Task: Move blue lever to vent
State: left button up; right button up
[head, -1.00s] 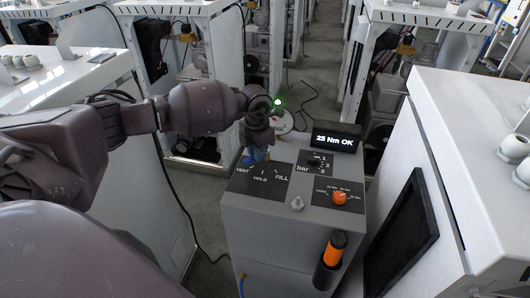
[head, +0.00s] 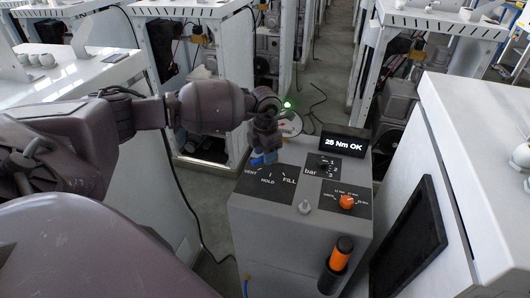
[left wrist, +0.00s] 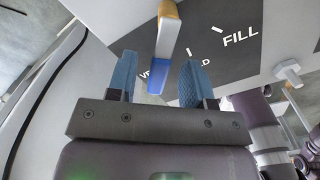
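The blue lever (left wrist: 157,78) shows in the left wrist view, with a pale shank and a yellow pivot end at the top. My left gripper (left wrist: 158,72) has blue fingers spread apart, one on each side of the lever's blue end, with visible gaps. In the head view, my left gripper (head: 264,158) hangs at the back left of the grey console (head: 255,220), fingers down; it hides the lever there. The dark label plate (head: 270,183) reads VENT, HOLD and FILL. In the wrist view the lever partly covers VENT and HOLD. My right gripper is out of view.
The console carries an orange knob (head: 346,202), a black bar selector (head: 325,168), a small grey knob (head: 305,207) and a display (head: 342,145) reading "25 Nm OK". An orange-handled tool (head: 338,258) sits on its front. A white cabinet (head: 470,150) stands close on the right.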

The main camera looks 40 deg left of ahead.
pick_arm(q)
notch_tip(320, 180, up, 11)
dwell(0.9)
jog(key=shift+f, duration=0.1)
